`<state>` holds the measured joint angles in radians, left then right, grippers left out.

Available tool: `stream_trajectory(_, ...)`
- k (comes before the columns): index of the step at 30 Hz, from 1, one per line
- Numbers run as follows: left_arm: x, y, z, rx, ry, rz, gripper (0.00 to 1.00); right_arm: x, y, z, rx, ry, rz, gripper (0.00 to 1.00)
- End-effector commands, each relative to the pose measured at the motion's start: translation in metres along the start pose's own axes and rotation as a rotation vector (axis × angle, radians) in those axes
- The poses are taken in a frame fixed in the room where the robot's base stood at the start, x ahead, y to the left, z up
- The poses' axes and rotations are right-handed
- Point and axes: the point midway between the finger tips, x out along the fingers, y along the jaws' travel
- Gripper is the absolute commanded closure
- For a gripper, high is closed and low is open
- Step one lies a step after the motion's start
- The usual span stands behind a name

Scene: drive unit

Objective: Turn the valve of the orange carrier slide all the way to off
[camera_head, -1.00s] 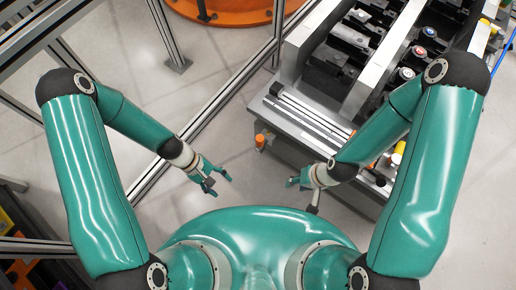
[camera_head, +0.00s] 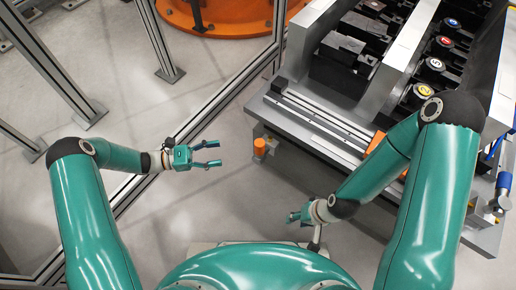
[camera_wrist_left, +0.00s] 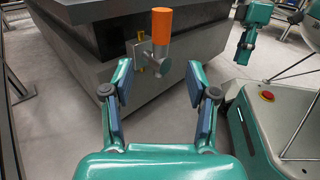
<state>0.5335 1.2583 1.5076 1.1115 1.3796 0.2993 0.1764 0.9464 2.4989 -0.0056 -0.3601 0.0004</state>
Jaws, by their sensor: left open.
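The valve's orange handle (camera_head: 260,147) stands at the near left corner of the grey machine base.
The machine base (camera_head: 310,125) carries dark blocks and numbered round caps (camera_head: 444,41). An orange part (camera_head: 376,143) is partly behind my right arm. A metal frame post (camera_head: 157,40) stands left. Open floor (camera_head: 215,110) lies between frame and machine.

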Motion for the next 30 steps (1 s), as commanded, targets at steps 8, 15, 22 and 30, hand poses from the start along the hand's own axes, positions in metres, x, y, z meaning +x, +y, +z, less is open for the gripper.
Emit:
stream_trajectory(8, 0.059, -0.002, -0.002, 0.0, 0.001, -0.006, 0.42, 0.009, 0.003, 0.0, 0.0, 0.0, 0.0, 0.6)
stream_trajectory(15, 0.109, -0.002, -0.002, 0.001, 0.001, -0.005, 0.42, 0.017, 0.006, 0.0, 0.0, 0.0, 0.0, 0.6)
stream_trajectory(22, 0.138, -0.001, -0.002, 0.0, 0.002, -0.003, 0.42, 0.022, 0.008, 0.0, 0.0, 0.0, 0.0, 0.6)
stream_trajectory(30, 0.145, -0.001, -0.001, 0.0, 0.002, -0.001, 0.42, 0.022, 0.008, 0.0, 0.0, 0.0, 0.0, 0.6)
